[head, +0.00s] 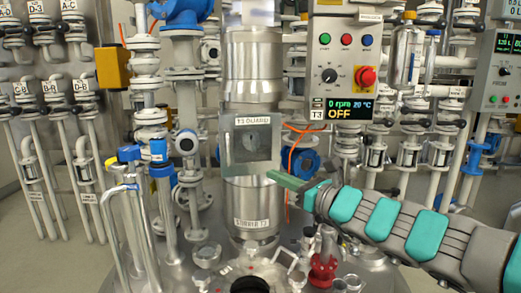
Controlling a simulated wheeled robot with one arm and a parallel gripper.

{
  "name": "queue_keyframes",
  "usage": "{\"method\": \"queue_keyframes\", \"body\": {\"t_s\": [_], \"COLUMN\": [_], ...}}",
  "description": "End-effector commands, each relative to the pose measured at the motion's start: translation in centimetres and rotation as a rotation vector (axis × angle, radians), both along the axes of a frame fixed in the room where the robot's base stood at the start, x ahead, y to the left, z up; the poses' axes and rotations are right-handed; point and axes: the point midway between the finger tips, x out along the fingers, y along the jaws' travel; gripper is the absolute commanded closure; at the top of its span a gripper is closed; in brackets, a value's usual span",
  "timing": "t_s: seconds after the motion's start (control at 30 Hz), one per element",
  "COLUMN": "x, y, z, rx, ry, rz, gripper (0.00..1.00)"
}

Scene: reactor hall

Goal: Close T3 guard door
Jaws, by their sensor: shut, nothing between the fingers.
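The T3 guard door (236,160) is a grey square frame with a window and a "T3 GUARD" label, on the front of the silver column (252,85). Its panel lies across the column's front; I cannot tell whether it is flush or slightly ajar. My gripper (273,177) reaches in from the right, its green fingers shut and empty. The fingertips are at the door's lower right edge in the picture; I cannot tell whether they touch it.
The T3 control box (342,75) reads "OFF" and hangs above right of the door. An orange cable (290,150) runs just right of the door. Pipes and a blue-topped tube (161,180) stand left. A red valve (322,270) and fittings crowd the vessel lid below.

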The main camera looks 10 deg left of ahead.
Motion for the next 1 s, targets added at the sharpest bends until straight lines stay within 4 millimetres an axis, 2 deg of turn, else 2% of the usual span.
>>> {"method": "queue_keyframes", "body": {"t_s": [0.1, 0.37, 1.0], "x": [-0.7, 0.4, 5.1], "y": [0.4, 2.4, 10.2], "z": [0.8, 0.8, 1.4], "rx": [0.032, 0.027, 0.022], "ry": [-0.001, 0.0, 0.001], "rz": [0.021, 0.02, 0.018], "gripper": [1.0, 1.0, 1.0]}}
